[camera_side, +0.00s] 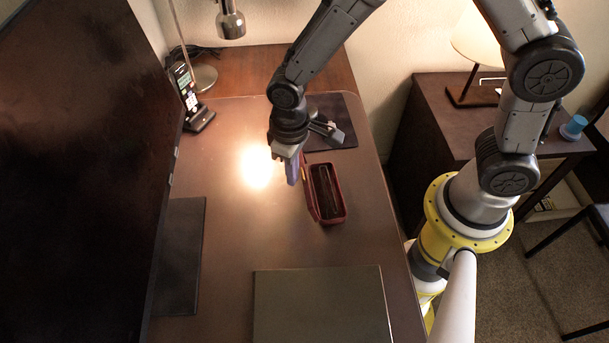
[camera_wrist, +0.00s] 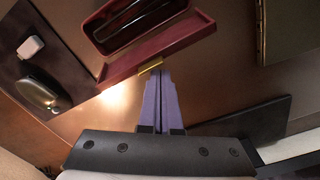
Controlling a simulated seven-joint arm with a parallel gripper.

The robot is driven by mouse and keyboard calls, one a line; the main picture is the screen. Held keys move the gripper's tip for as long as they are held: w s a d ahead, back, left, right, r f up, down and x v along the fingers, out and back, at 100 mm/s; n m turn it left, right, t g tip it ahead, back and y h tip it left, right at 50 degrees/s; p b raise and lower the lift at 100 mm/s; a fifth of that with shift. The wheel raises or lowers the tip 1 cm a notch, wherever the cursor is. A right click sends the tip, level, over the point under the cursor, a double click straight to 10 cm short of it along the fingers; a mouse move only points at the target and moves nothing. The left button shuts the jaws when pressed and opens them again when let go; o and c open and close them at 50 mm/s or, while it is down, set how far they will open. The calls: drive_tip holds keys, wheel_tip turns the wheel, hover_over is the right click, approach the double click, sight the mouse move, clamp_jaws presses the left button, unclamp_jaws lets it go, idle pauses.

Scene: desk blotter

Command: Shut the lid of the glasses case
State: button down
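The dark red glasses case (camera_side: 341,216) stands open on the desk, right of my gripper in the side view. In the wrist view the case (camera_wrist: 93,27) is at the top, with dark glasses (camera_wrist: 128,18) inside. Its open lid (camera_wrist: 185,40) extends from the case toward my fingers, with a gold clasp (camera_wrist: 150,66) on its edge. In the side view the lid is a thin strip, partly hidden by my gripper. My gripper (camera_side: 293,180) has its purple fingers together, with nothing seen between them. In the wrist view the fingertips (camera_wrist: 157,73) are at the clasp; I cannot tell whether they touch.
A dark mat (camera_side: 345,110) lies behind the case, bearing a white item (camera_wrist: 31,46) and a dark rounded item (camera_wrist: 38,90). A flat dark panel (camera_side: 320,305) lies in front. A large monitor (camera_side: 75,170) and its base (camera_side: 182,255) stand left. Bare desk surrounds the case.

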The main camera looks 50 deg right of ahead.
drive_tip(key=shift+f, duration=0.15)
drive_tip(key=shift+f, duration=1.35)
drive_tip(key=shift+s+d, duration=1.15)
drive_tip(key=shift+d, duration=0.2)
drive_tip(key=shift+s+d, duration=1.1)
drive_tip(key=shift+d, duration=0.2)
drive_tip(key=shift+r, duration=3)
drive_tip(key=shift+d, duration=0.1)
